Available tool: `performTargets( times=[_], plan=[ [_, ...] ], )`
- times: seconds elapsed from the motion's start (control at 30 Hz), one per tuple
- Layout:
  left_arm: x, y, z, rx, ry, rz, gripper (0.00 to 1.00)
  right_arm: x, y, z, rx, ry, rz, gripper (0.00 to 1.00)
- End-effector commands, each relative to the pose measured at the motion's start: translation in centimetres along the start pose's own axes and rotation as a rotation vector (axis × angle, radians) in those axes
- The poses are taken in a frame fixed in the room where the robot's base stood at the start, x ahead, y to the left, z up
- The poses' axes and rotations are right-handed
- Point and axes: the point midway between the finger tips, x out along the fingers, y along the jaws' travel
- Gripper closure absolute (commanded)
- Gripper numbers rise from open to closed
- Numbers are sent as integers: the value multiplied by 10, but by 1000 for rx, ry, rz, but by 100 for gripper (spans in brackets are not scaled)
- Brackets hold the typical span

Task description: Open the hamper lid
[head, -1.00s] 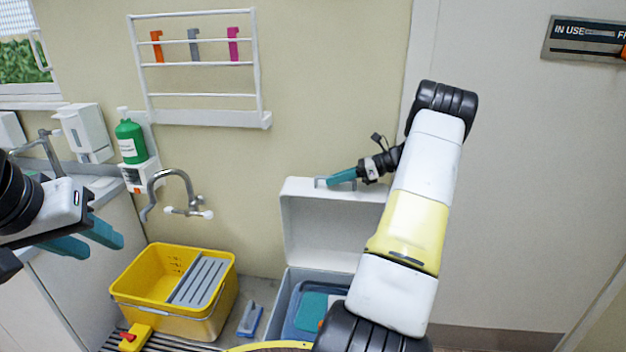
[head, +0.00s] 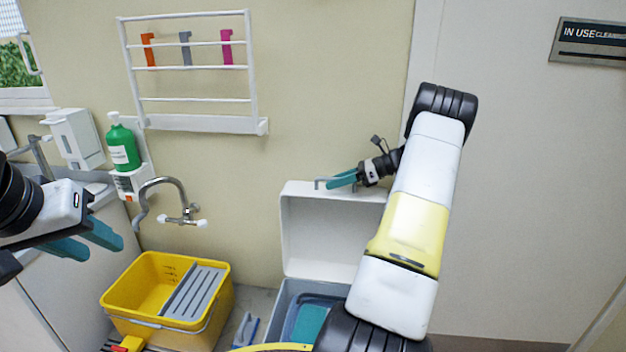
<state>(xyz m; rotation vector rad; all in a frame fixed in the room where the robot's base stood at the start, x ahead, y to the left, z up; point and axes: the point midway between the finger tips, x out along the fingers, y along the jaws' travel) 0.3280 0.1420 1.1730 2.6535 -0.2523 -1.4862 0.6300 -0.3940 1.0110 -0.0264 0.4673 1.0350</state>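The hamper (head: 272,318) is a grey-blue box at the lower middle of the head view. Its white lid (head: 318,240) stands upright, swung up at the back near the wall. A thin grey handle (head: 318,183) sits at the lid's top edge. My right gripper (head: 342,179) is at the handle, its teal fingers slightly apart; I cannot tell whether they still touch it. My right arm hides the right part of the lid and hamper. My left gripper (head: 95,243) is at the left edge, open and empty, far from the hamper.
A yellow mop bucket (head: 140,322) with a grey wringer stands left of the hamper. A tap (head: 180,205), a green bottle (head: 122,148) and a white wall rack (head: 190,124) are on the wall. A blue-handled brush (head: 246,330) lies between bucket and hamper.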

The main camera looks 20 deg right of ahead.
Motion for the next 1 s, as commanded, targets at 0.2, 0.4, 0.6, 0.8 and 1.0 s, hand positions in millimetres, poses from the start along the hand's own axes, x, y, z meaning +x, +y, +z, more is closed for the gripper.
performTargets(
  times=[0.2,0.4,0.6,0.8,1.0],
  plan=[
    [0,0,0,0,0,0,64,0,0,0,0,0,1,66],
    [0,0,0,0,0,0,64,-7,3,16,-3,0,0,66],
    [0,0,0,0,0,0,64,-14,28,31,3,-1,1,66],
    [0,0,0,0,0,0,64,-12,71,26,2,0,0,66],
    [0,0,0,0,0,0,64,-9,118,22,3,0,1,66]
  ],
)
